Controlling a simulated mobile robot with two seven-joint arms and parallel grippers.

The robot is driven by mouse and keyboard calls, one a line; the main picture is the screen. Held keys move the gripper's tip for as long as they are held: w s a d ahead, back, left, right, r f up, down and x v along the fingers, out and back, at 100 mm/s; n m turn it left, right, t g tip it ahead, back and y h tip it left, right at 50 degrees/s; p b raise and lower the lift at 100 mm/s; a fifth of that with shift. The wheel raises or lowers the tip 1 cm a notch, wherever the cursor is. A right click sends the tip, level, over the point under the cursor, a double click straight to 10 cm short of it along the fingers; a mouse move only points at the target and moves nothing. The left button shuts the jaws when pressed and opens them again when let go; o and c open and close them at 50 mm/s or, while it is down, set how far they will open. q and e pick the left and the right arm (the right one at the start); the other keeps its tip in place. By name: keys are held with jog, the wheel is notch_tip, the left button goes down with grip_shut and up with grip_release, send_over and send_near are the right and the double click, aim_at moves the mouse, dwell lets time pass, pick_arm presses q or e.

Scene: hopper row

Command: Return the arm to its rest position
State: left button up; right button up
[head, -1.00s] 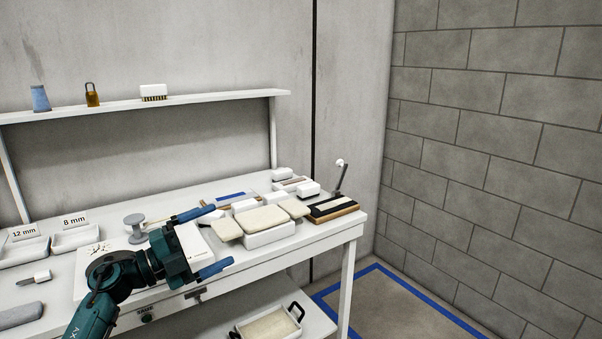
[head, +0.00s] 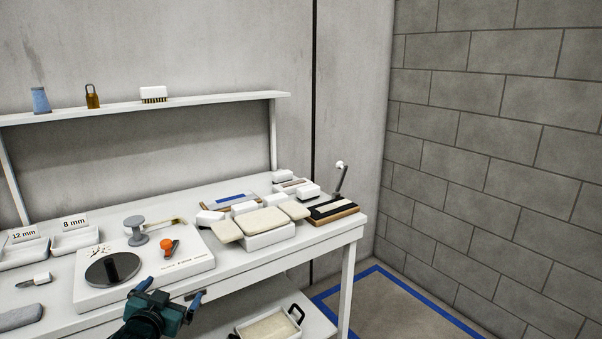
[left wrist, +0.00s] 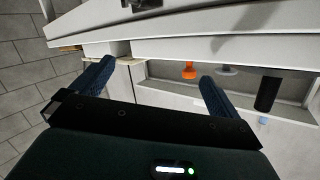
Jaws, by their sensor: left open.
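My left gripper (head: 172,291) is low in the head view, in front of the bench's front edge. Its blue fingers are spread apart with nothing between them. They also show apart and empty in the left wrist view (left wrist: 153,84). My right gripper is in neither view.
The white workbench (head: 300,244) carries a white board with a dark round plate (head: 112,269), a grey spool (head: 135,230) and an orange knob (head: 166,243). Cream pads (head: 262,221) lie farther right. A tray (head: 268,327) sits on the lower shelf. Marked floor at right is clear.

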pick_arm(q)
jog(key=s+d+f+g+h, duration=0.1)
jog(key=s+d+f, duration=0.3)
jog(key=s+f, duration=0.25)
jog(key=s+d+f+g+h, duration=0.1)
jog(key=s+d+f, duration=0.35)
jog(key=s, duration=0.25)
jog(key=s+d+f+g, duration=0.1)
jog(key=s+d+f, duration=0.1)
jog(key=s, duration=0.7)
jog(key=s+d+f+g+h, duration=0.1)
jog(key=s+d, duration=0.3)
jog(key=s, duration=0.6)
jog(key=shift+d+f+n+g+h, duration=0.3)
jog(key=shift+d+f+g, duration=0.05)
jog(key=shift+f+g, duration=0.15)
